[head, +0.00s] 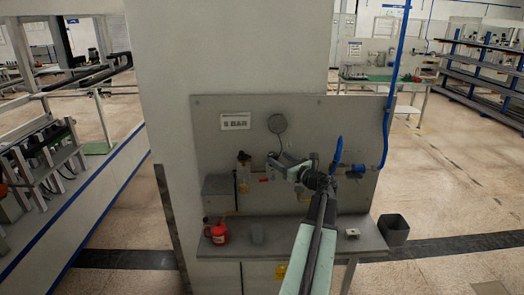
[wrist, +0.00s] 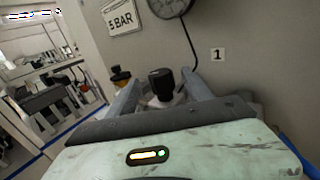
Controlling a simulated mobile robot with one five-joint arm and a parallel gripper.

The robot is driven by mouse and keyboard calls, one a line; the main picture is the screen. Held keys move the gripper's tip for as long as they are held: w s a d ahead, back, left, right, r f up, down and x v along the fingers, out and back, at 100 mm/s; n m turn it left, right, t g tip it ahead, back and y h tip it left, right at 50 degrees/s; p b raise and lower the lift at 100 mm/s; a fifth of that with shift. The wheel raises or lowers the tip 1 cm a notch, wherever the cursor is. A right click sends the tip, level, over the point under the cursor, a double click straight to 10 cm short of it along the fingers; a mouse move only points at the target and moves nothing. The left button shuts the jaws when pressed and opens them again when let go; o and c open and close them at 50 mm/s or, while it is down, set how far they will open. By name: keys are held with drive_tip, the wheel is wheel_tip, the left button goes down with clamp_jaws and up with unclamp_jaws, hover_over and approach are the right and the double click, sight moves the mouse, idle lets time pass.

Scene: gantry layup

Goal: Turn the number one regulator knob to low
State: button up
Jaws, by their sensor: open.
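The regulator knob (wrist: 161,82) is black and upright on a pale body in the wrist view, beside the wall tag marked 1 (wrist: 218,54). My gripper (wrist: 159,95) is open, with one finger on each side of the knob. I cannot tell whether either finger touches it. In the head view my gripper (head: 275,161) is at the grey panel (head: 350,115), just below the round gauge (head: 278,123). The knob is hidden there by my gripper. The gauge (wrist: 168,4) is cut off at the top of the wrist view. The knob's setting cannot be read.
A sign reading 5 BAR (wrist: 122,17) hangs left of the gauge. A yellow-and-black fitting (wrist: 120,77) stands left of the knob. A blue hose (head: 397,65) runs down at right.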

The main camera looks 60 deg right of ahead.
drive_tip(key=x, duration=0.8)
drive_tip(key=shift+s, duration=0.1)
drive_tip(key=shift+c, duration=0.2)
clamp_jaws()
